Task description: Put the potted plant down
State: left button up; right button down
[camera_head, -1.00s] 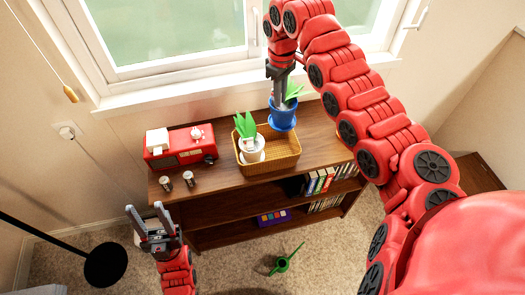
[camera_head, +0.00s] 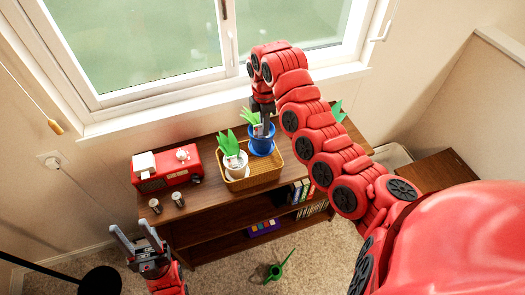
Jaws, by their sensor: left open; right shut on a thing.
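A blue pot (camera_head: 262,146) with a green plant (camera_head: 250,116) is at the wicker basket (camera_head: 262,176) on the shelf top, right beside a white potted plant (camera_head: 235,164) that stands in the basket. My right gripper (camera_head: 266,126) reaches down from above and is shut on the blue potted plant. The pot appears to be inside the basket's back part; I cannot tell whether it touches the bottom. My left gripper (camera_head: 136,243) is open and empty, low at the left in front of the shelf.
A red appliance (camera_head: 166,168) and two small shakers (camera_head: 178,199) stand left of the basket. Books (camera_head: 300,191) fill part of the shelf below. A green watering can (camera_head: 275,271) is on the carpet. The window is behind. Green leaves (camera_head: 338,110) show behind my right arm.

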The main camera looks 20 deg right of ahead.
aim_at(264, 150)
notch_tip(264, 150, down, 8)
jog(key=shift+r+p, duration=0.2)
jog(key=shift+p, duration=0.5)
notch_tip(264, 150, down, 4)
jog(key=shift+r+p, duration=0.2)
jog(key=shift+p, duration=0.45)
jog(key=shift+f, duration=0.35)
jog(key=c, duration=0.9)
grip_release()
jog(key=shift+f, duration=0.15)
